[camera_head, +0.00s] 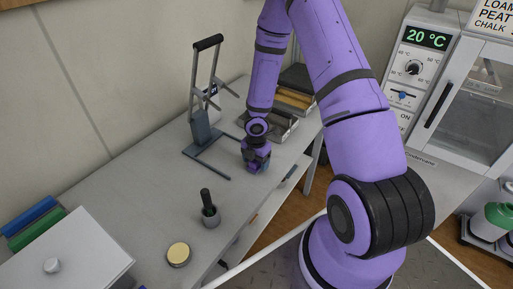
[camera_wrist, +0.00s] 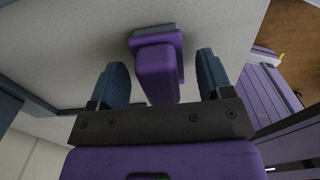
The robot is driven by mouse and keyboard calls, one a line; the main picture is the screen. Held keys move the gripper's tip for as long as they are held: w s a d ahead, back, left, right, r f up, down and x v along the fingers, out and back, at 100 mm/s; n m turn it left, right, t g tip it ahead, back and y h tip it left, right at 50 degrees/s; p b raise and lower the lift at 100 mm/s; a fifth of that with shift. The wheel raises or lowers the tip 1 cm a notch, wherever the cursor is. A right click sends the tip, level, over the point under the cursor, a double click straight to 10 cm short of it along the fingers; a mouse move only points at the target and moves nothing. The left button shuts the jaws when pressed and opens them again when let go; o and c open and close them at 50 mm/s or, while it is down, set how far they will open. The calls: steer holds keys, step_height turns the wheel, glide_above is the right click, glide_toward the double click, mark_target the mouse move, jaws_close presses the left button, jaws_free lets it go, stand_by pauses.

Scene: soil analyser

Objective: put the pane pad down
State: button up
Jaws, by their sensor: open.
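The pane pad (camera_wrist: 157,72) has a purple grip block on a wider purple plate with a thin grey layer beneath. In the wrist view it stands between the two blue fingers of my gripper (camera_wrist: 161,76), with a gap visible on each side. The fingers are open and apart from the grip. The pad appears to rest on the grey bench top (camera_head: 130,200). In the head view my gripper (camera_head: 257,162) is low over the bench near its front edge, and the pad is mostly hidden there.
A lever press (camera_head: 203,118) with a flat frame stands left of my gripper. Trays (camera_head: 292,100) lie behind it. A mortar with pestle (camera_head: 210,213), a round tin (camera_head: 178,254) and a white box (camera_head: 70,255) are nearer. A cabinet (camera_head: 470,105) reading 20 °C stands right.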

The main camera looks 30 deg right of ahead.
steer(key=r, duration=1)
steer(key=shift+d+r, duration=0.2)
steer(key=s+r+m+t+h, duration=0.15)
steer(key=r+m, duration=0.25)
steer(key=r, duration=0.4)
steer(key=s+r+m+h, duration=0.1)
steer(key=s+r+m, duration=0.25)
steer(key=r, duration=0.45)
steer(key=s+r+m+t+h, duration=0.15)
steer(key=r+m, duration=0.25)
steer(key=r, duration=0.4)
steer(key=s+a+r+m+t+y, duration=0.1)
steer(key=s+a+r+m+y, duration=0.1)
steer(key=s+r+m, duration=0.3)
steer(key=s+a+r+m+t+y, duration=0.1)
steer(key=s+a+r+m+y, duration=0.1)
steer(key=s+a+r+m, duration=0.3)
steer(key=s+r+m, duration=0.1)
steer(key=s+r, duration=0.2)
steer(key=s, duration=0.4)
steer(key=shift+s+r, duration=0.15)
